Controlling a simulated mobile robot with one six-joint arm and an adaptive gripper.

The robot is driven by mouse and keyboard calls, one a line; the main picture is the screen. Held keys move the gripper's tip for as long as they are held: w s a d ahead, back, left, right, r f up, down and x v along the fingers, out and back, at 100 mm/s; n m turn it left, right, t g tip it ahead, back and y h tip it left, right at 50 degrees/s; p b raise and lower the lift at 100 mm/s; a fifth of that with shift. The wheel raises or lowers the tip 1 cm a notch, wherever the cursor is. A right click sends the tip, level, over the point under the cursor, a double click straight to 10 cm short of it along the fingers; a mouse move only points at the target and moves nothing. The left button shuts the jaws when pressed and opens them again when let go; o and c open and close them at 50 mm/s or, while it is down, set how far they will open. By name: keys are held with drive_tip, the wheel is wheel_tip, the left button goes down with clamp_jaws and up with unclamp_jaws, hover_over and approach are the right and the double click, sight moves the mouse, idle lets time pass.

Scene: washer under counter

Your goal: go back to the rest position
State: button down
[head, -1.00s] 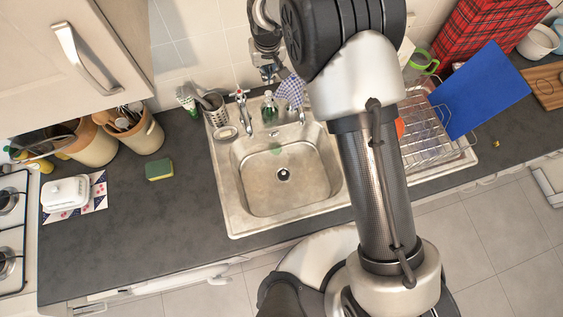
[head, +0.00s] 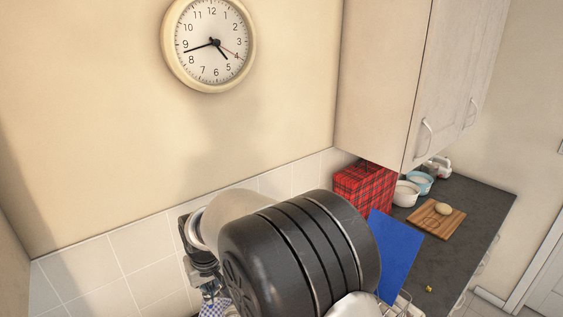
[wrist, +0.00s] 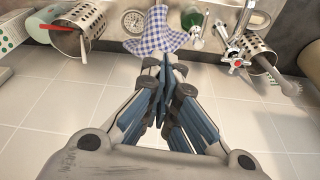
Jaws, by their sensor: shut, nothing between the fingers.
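My gripper (wrist: 163,88) shows in the wrist view with its fingers together and nothing between them. It is in front of the tiled wall, close to a blue and white checked cloth (wrist: 160,32). In the head view my arm fills the lower middle, and only part of my gripper (head: 210,285) shows at its left side, near the wall tiles. The fingertips are not clear there.
A tap (wrist: 236,58) and metal utensil holders (wrist: 72,30) are near my gripper. At right stand a red tartan box (head: 362,190), a blue board (head: 398,250), bowls (head: 405,194) and a wooden board (head: 437,218). A wall cupboard (head: 385,80) hangs above.

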drive_tip(key=s+d+r+m+t+b, duration=0.1)
drive_tip(key=s+d+r+m+b, duration=0.25)
drive_tip(key=d, duration=0.75)
drive_tip(key=s+d+r+b, duration=0.3)
drive_tip(key=s+d+b, duration=0.25)
drive_tip(key=d, duration=0.45)
drive_tip(key=s+d+f+m+b, duration=0.1)
drive_tip(key=s+d+f+b, duration=0.2)
drive_tip(key=s+d, duration=0.3)
drive_tip(key=s+d+f+m+t+h+b, duration=0.1)
drive_tip(key=s+d+f+b, duration=0.3)
drive_tip(key=s, duration=0.7)
drive_tip(key=shift+s+d+f+m+h, duration=0.3)
drive_tip(key=shift+d+f+m, duration=0.3)
drive_tip(key=shift+d, duration=0.25)
drive_tip(key=shift+w, duration=0.1)
